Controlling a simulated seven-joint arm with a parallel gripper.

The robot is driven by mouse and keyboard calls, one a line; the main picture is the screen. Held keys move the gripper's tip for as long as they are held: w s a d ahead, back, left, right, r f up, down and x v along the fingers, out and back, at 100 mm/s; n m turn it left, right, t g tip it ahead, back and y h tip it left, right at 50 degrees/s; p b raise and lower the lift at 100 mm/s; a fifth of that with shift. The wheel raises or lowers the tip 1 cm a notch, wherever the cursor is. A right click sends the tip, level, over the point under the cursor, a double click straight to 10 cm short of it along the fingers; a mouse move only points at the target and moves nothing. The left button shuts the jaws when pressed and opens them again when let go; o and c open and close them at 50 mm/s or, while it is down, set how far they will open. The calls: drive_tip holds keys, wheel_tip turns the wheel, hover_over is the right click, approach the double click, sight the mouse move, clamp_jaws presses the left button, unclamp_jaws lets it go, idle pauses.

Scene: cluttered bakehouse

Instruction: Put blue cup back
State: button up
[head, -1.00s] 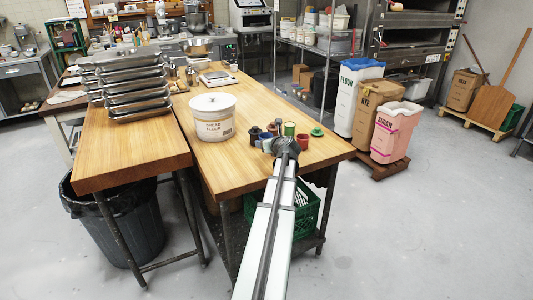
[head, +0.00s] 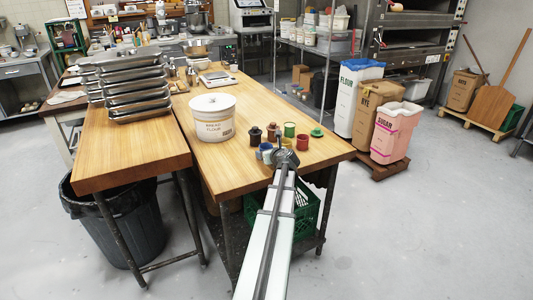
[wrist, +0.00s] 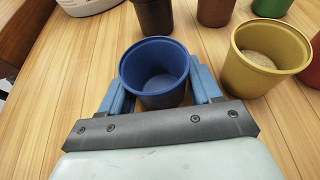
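The blue cup (wrist: 155,75) stands upright and empty in the middle of the wrist view. In the head view it is a small blue patch (head: 265,152) beside my gripper (head: 282,158), partly covered. In the wrist view my gripper (wrist: 160,92) has one blue finger on each side of the cup. No clear gap shows between fingers and cup, and I cannot tell whether they press on it. The yellow cup (wrist: 260,60) stands close to the right finger. A black cup (wrist: 153,15) stands just beyond the blue cup.
A red-brown cup (wrist: 215,10), a green cup (wrist: 270,8) and a red cup (head: 303,142) stand nearby. A green item (head: 317,132) lies farther right. A white flour tub (head: 212,118) stands left. Bare wooden tabletop (head: 235,170) lies left and in front.

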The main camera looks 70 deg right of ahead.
drive_tip(key=o, duration=0.4)
drive_tip(key=shift+o, duration=0.2)
drive_tip(key=shift+r, duration=0.2)
drive_tip(key=v, duration=1.2)
